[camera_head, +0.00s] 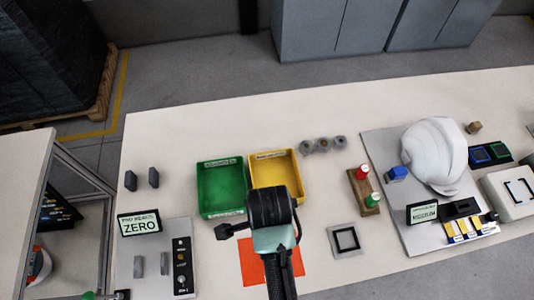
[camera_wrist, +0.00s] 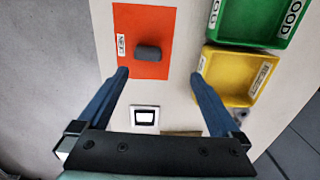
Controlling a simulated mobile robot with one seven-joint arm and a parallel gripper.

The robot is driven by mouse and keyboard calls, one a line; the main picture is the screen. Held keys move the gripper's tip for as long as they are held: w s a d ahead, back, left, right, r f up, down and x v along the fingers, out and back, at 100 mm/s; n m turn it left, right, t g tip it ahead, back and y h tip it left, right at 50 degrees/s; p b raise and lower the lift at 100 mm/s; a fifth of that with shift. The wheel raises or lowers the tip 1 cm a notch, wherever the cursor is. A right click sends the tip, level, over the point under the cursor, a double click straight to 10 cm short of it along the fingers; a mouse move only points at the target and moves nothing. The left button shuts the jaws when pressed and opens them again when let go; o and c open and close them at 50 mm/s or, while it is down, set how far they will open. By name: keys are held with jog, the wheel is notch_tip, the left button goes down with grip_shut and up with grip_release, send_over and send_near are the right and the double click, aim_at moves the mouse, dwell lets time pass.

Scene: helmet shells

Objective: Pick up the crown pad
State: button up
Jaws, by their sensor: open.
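A dark grey rounded block, which looks like the crown pad (camera_wrist: 147,52), lies on the orange-red mat (camera_wrist: 128,18) in the wrist view. The mat also shows in the head view (camera_head: 252,262), where my arm hides the block. In the wrist view my gripper (camera_wrist: 160,75) is open and empty, its two blue fingers wide apart. The block appears between and just beyond the fingertips, with no contact visible. My gripper's fingers are hidden in the head view.
A green tray (camera_head: 199,190) and a yellow tray (camera_head: 293,165) stand behind the mat. A framed black square (camera_head: 345,240) is right of it. Two dark blocks (camera_head: 142,180) stand at left, and a white helmet shell (camera_head: 435,155) at right. The table's back middle is mostly clear.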

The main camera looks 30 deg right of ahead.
jog(key=shift+m+g, duration=0.3)
jog(key=f, duration=0.2)
jog(key=s+f, duration=0.1)
jog(key=f, duration=0.4)
jog(key=shift+s+a+f, duration=0.15)
jog(key=shift+s+f, duration=0.15)
jog(key=shift+s, duration=0.1)
jog(key=shift+s+d+f+p, duration=0.1)
jog(key=shift+d+f+p, duration=0.1)
jog(key=shift+f, duration=1.3)
jog(key=shift+d+f+p, duration=0.2)
jog(key=shift+f, duration=1.25)
jog(key=c, duration=1.3)
jog(key=shift+r, duration=0.15)
